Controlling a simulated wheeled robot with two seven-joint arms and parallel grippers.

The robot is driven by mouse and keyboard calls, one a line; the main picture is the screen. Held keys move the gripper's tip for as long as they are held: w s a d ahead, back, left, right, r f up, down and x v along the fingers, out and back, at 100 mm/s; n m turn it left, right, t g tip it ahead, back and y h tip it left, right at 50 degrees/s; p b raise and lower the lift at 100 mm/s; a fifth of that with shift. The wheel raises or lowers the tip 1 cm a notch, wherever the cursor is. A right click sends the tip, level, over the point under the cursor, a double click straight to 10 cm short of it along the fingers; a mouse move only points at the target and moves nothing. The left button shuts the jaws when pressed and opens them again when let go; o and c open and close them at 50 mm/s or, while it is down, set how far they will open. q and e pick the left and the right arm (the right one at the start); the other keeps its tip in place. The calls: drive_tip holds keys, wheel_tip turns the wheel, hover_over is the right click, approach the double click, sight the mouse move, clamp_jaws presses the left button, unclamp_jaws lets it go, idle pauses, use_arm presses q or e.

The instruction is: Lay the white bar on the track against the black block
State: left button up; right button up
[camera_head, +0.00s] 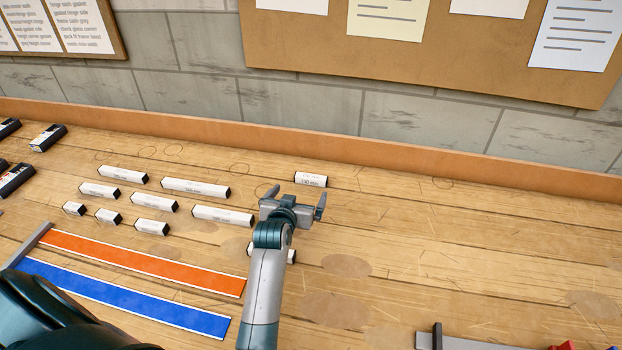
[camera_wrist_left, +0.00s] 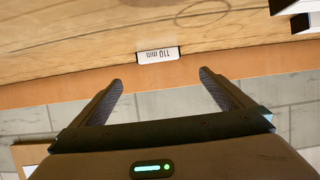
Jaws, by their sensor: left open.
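A short white bar (camera_head: 311,179) with a black end lies on the table near the back ledge. It also shows in the left wrist view, where the bar (camera_wrist_left: 158,55) reads 110 mm. My left gripper (camera_head: 297,194) is open and empty, just in front of this bar. In the wrist view the bar is centred beyond the fingertips (camera_wrist_left: 161,79), apart from them. The black block (camera_head: 437,336) stands at the left end of a grey track (camera_head: 462,344), cut off by the bottom edge. My right gripper is out of view.
Several other white bars (camera_head: 194,187) lie in rows left of my gripper; one (camera_head: 291,256) is partly hidden by my left arm. An orange strip (camera_head: 140,261) and a blue strip (camera_head: 125,297) lie front left. Black boxes (camera_head: 48,137) sit far left.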

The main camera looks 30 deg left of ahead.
use_arm(q)
drive_tip(key=p, duration=0.2)
approach(311, 177)
drive_tip(key=shift+x, duration=1.65)
drive_tip(key=shift+a, duration=0.2)
drive_tip(key=shift+p+x, duration=0.6)
drive_tip(key=shift+x, duration=2)
drive_tip(key=shift+d+f, duration=0.1)
drive_tip(key=shift+d, duration=0.05)
drive_tip(key=shift+c, duration=0.3)
drive_tip(key=c, duration=1)
